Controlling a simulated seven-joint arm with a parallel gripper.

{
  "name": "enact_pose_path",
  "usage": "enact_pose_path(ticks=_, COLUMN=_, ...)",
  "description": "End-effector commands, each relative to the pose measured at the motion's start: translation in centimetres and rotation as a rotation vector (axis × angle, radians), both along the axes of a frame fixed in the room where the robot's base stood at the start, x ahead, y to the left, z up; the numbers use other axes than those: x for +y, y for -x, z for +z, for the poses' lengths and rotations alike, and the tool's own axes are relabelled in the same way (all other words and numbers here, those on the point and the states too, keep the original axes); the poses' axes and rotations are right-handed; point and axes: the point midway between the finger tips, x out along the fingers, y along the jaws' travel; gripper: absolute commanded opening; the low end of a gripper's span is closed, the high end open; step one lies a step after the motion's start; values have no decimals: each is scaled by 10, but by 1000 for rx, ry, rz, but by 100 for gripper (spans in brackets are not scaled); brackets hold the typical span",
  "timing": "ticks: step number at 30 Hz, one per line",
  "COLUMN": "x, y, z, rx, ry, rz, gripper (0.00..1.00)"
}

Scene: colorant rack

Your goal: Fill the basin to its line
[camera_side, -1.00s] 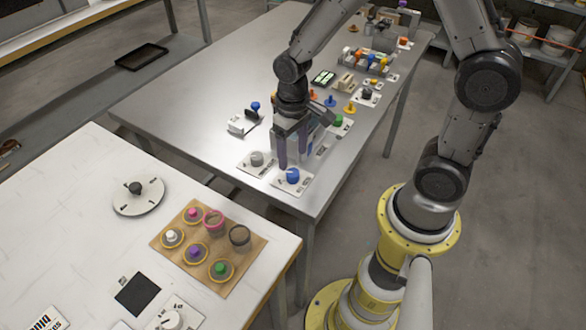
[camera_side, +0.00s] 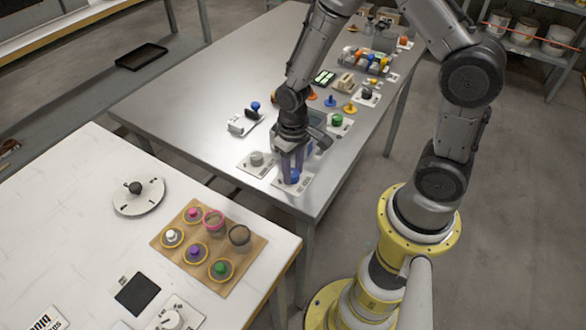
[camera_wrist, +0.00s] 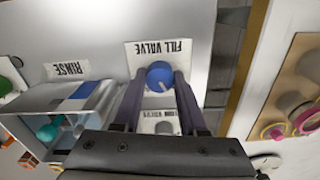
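The blue fill valve knob (camera_wrist: 160,75) sits on a white plate lettered FILL VALVE (camera_wrist: 187,50), and the knob also shows in the side view (camera_side: 294,176). My gripper (camera_wrist: 160,80) points down at it, with one dark finger on each side. The fingers look open around the knob, and firm contact cannot be made out. In the side view, the basin (camera_side: 317,118) is partly behind my gripper. Its fill line and water level cannot be read.
A grey knob on a plate (camera_side: 257,159) is just left of the blue one. A green knob (camera_side: 337,120) and the RINSE label (camera_wrist: 67,69) are near the basin. A board of colorant pots (camera_side: 208,245) lies on the white table in front.

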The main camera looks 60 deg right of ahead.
Motion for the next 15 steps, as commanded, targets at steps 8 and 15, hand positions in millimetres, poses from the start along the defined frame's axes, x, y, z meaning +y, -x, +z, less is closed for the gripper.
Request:
enact_pose_path(ticks=8, x=0, y=0, z=0, rx=0, ry=0, rz=0, gripper=0)
enact_pose_path(ticks=15, x=0, y=0, z=1, rx=-1, ry=0, rz=109, gripper=0)
